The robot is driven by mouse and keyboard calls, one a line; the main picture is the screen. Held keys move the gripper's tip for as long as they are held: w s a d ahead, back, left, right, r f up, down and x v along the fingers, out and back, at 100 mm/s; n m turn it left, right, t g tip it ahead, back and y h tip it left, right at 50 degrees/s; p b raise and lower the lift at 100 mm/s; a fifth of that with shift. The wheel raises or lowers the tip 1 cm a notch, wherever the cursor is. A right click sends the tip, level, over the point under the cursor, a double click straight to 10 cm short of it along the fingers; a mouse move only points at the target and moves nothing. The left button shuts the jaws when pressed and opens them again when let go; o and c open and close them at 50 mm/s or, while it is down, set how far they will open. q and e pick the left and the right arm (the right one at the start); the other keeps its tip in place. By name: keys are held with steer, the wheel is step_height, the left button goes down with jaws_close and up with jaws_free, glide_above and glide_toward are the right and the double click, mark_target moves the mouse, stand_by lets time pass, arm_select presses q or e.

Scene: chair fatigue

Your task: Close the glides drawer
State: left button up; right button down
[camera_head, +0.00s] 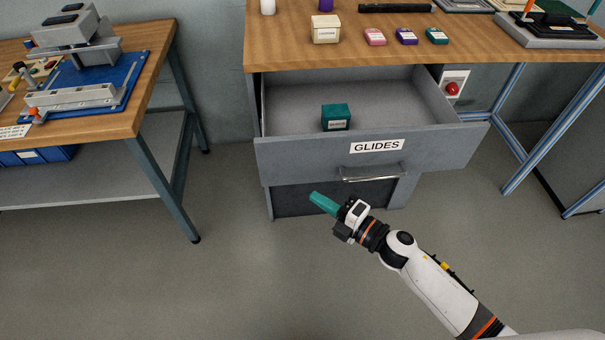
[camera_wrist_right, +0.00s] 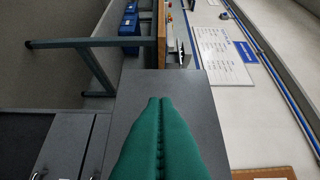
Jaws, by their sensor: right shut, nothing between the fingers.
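The grey drawer labelled GLIDES (camera_head: 300,154) is pulled far out below the wooden bench top, with its inside showing. Its bar handle (camera_head: 372,172) is on the front face, below the label. A teal box (camera_head: 336,117) sits inside the drawer. My right gripper (camera_head: 313,195) is shut and empty, with teal fingers. In the head view it appears below and left of the handle, in front of the cabinet; I cannot tell its exact distance from the drawer. Its fingers (camera_wrist_right: 160,100) overlap a grey panel in the right wrist view. My left gripper is not in view.
The bench top (camera_head: 285,52) carries a cream box (camera_head: 325,29) and several small coloured boxes. A red button (camera_head: 452,88) is right of the drawer. Another workbench (camera_head: 140,100) stands at the left. The floor in front of the drawer is clear apart from my arm.

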mark_target(289, 167)
steer(key=w+a, duration=0.1)
steer(key=w, duration=0.1)
steer(key=w+a+b, duration=0.1)
steer(key=w, duration=0.2)
steer(key=w+a, duration=0.2)
steer(key=shift+w+f, duration=0.1)
steer(key=shift+w, duration=0.2)
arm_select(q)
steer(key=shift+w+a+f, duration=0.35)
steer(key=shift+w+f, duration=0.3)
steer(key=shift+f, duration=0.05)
arm_select(e)
steer(key=shift+w, duration=0.1)
